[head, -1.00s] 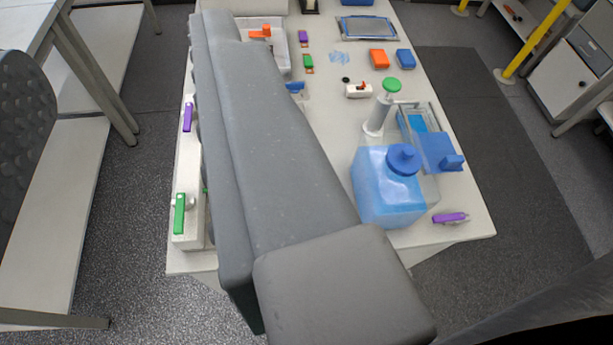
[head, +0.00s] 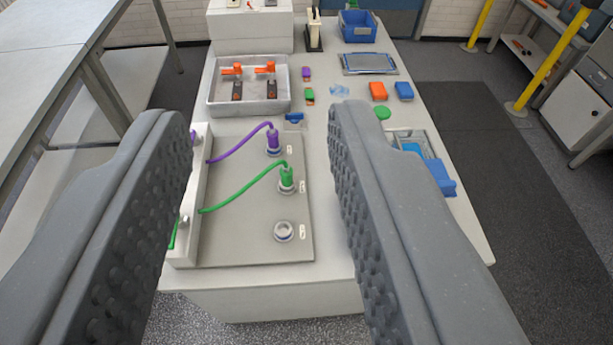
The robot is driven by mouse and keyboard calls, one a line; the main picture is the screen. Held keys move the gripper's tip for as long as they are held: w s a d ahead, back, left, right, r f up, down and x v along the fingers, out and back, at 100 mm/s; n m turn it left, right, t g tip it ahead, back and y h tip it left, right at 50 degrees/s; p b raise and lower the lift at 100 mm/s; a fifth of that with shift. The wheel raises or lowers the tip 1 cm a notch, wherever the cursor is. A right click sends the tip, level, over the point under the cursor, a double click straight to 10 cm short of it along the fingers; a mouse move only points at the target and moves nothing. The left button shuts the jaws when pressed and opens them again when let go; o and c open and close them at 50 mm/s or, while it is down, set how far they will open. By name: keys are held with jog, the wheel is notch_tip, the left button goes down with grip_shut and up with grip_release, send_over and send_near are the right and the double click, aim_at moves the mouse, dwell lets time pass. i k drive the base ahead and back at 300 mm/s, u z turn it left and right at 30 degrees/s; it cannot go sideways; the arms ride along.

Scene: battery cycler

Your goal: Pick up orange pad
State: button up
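The orange pad (head: 378,91) is a small orange block lying on the white table, right of centre toward the back. A blue pad (head: 404,91) lies close beside it on the right. My gripper (head: 260,115) is open, with its two grey, studded fingers wide apart and nothing held between them. The right fingertip shows just left of and nearer than the orange pad in the picture. The pad is apart from the gripper and fully visible.
A grey plate (head: 255,225) with purple and green cables shows between the fingers. A tray (head: 222,108) with orange-handled parts, a screen-like panel (head: 368,63) and a blue bin (head: 359,27) stand farther back. The right finger hides part of the table's right side.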

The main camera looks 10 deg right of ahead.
aim_at(378, 93)
jog(key=z, duration=0.05)
jog(key=i, duration=1)
jog(key=u, duration=0.05)
